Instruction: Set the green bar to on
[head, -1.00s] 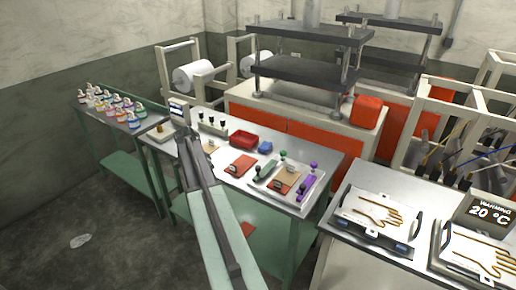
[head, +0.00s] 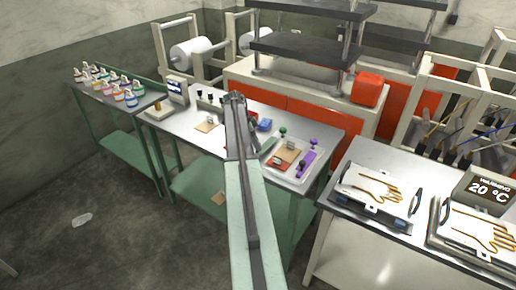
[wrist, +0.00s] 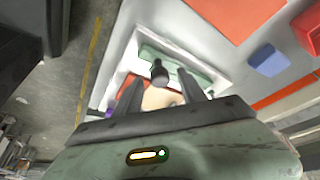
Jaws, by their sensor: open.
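The green bar (head: 268,147) lies on a white tray (head: 293,178) on the metal table, partly hidden by my arm in the head view. In the wrist view the green bar (wrist: 185,66) crosses the tray, with a dark knob (wrist: 159,73) standing up from it. My gripper (wrist: 161,90) is open, and the knob appears between its two fingertips. I cannot tell whether they touch it. In the head view my gripper (head: 254,140) hangs just left of the green bar. A green ball-topped knob (head: 283,131) stands behind the bar.
A purple bar (head: 306,163) and a tan pad (head: 287,153) share the tray. A blue block (head: 264,125) lies behind it; it also shows in the wrist view (wrist: 267,60). Glove plates (head: 368,187) stand on the right table. Presses rise behind.

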